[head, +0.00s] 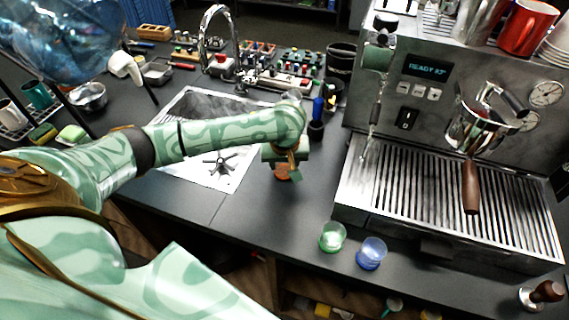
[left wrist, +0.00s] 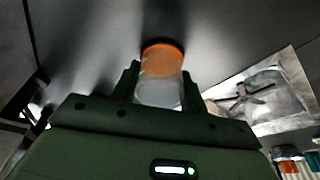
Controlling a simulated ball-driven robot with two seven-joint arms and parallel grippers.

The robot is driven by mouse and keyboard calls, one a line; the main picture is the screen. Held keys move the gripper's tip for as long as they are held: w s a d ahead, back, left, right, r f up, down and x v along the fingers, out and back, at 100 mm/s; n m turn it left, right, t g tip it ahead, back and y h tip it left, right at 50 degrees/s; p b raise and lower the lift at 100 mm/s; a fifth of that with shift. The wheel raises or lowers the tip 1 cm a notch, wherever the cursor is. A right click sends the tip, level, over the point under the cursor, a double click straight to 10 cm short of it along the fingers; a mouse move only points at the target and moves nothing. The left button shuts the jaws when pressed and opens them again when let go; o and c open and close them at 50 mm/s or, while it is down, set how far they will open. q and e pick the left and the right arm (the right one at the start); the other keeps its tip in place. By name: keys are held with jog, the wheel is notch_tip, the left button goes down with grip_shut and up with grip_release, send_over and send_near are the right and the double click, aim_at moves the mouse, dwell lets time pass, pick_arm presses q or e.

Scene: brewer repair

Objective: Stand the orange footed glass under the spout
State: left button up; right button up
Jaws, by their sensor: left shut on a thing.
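The orange footed glass (head: 282,174) is at my left gripper (head: 284,163), over the dark counter between the sink and the coffee machine. The gripper covers much of it in the head view. In the left wrist view the glass (left wrist: 161,68) shows an orange round end and a clear part between the two fingers of my left gripper (left wrist: 160,88), which is shut on it. I cannot tell whether it touches the counter. The coffee machine (head: 400,128) stands to the right, with a brown-handled portafilter (head: 471,185) above its slatted drip tray (head: 390,195). I cannot make out the spout clearly.
A green glass (head: 333,237) and a blue glass (head: 371,253) stand in front of the drip tray. A thin steam wand (head: 374,120) hangs at the machine's left. The sink (head: 195,165) lies under my left arm. A tamper (head: 541,295) is at front right.

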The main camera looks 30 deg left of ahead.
pick_arm(q)
jog(key=o, duration=1.1)
jog(key=shift+f, duration=0.1)
